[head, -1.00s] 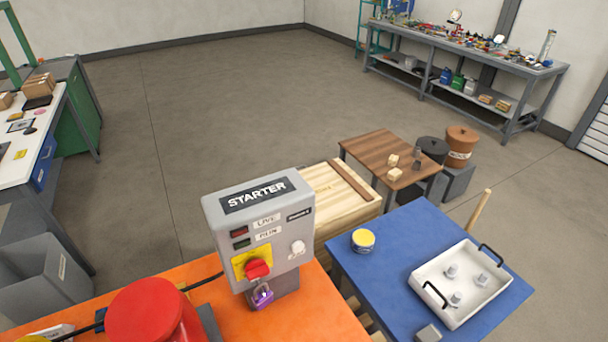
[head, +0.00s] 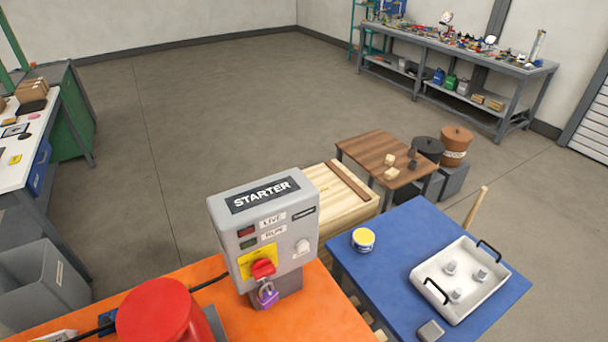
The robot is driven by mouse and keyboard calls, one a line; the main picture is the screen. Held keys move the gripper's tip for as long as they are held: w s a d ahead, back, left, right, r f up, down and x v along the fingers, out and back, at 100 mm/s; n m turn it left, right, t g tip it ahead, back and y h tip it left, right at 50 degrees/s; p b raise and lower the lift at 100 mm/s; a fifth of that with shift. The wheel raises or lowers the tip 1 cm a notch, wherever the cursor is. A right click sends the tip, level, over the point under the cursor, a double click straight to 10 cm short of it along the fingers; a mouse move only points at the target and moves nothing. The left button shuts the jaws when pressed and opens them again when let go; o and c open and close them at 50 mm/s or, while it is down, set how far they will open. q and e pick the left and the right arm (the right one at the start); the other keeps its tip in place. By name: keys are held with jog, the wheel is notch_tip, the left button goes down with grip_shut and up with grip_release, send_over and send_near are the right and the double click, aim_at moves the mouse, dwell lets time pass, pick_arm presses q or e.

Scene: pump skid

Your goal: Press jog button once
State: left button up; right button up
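A grey starter box (head: 264,222) labelled STARTER stands upright on the orange surface. A pale round button (head: 302,247) is on the right of its front face; its own label is too small to read. A red rotary knob (head: 263,268) sits on a yellow plate at the lower left of the face, with a purple padlock (head: 268,294) hanging under it. LIVE and RUN labels with small dark windows are above. Neither of my grippers is in the head view.
The orange surface (head: 330,311) carries a red cylindrical part (head: 158,310) at front left. A blue table (head: 385,265) at right holds a white tray (head: 456,303) and a yellow-lidded tin (head: 363,240). A wooden crate (head: 335,205) stands behind the box. Open floor lies beyond.

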jog(key=shift+d, duration=0.1)
grip_shut()
jog(key=shift+w, duration=0.1)
dwell(0.9)
